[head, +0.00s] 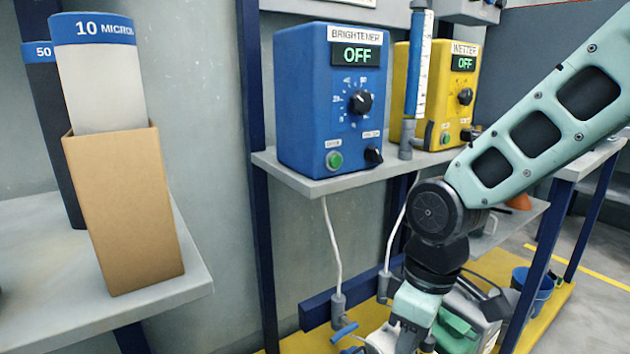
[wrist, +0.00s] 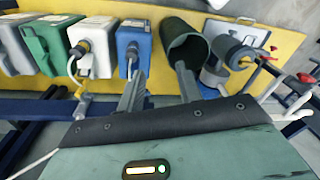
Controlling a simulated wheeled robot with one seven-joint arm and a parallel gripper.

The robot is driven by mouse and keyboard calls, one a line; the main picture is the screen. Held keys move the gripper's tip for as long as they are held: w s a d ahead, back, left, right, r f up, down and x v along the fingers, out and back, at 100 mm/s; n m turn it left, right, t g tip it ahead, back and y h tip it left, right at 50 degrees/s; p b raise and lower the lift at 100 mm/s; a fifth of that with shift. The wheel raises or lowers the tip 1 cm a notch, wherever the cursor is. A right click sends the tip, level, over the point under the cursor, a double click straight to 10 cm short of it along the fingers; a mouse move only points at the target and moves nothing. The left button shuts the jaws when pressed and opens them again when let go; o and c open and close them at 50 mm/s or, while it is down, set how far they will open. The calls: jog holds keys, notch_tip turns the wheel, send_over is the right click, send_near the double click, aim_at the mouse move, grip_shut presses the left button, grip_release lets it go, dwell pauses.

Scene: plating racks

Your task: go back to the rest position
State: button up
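My gripper shows in the wrist view (wrist: 159,75). Its two grey fingers stand apart with nothing between them. In the head view my teal arm reaches in from the upper right and bends down at a dark elbow joint. The wrist hangs low at the bottom edge, in front of the shelf, and the fingertips are out of that view. The fingers point towards the containers on the yellow platform and look clear of them, though the distance to the dark open cylinder (wrist: 186,47) is hard to tell.
A blue brightener box (head: 305,110) and yellow wetter box (head: 402,75), both reading OFF, stand on a grey shelf (head: 330,182). A cardboard box (head: 125,215) holds a 10 micron filter (head: 100,90) at left. Blue (wrist: 133,45) and green (wrist: 52,42) containers line the yellow platform (wrist: 150,12).

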jog(key=s+r+m, duration=0.3)
jog(key=s, duration=1.1)
notch_tip(320, 180, up, 36)
jog(key=p, duration=3.6)
jog(key=shift+w+d+f+h, duration=0.2)
jog(key=shift+w+d+h, duration=0.1)
jog(key=shift+w+d, duration=0.05)
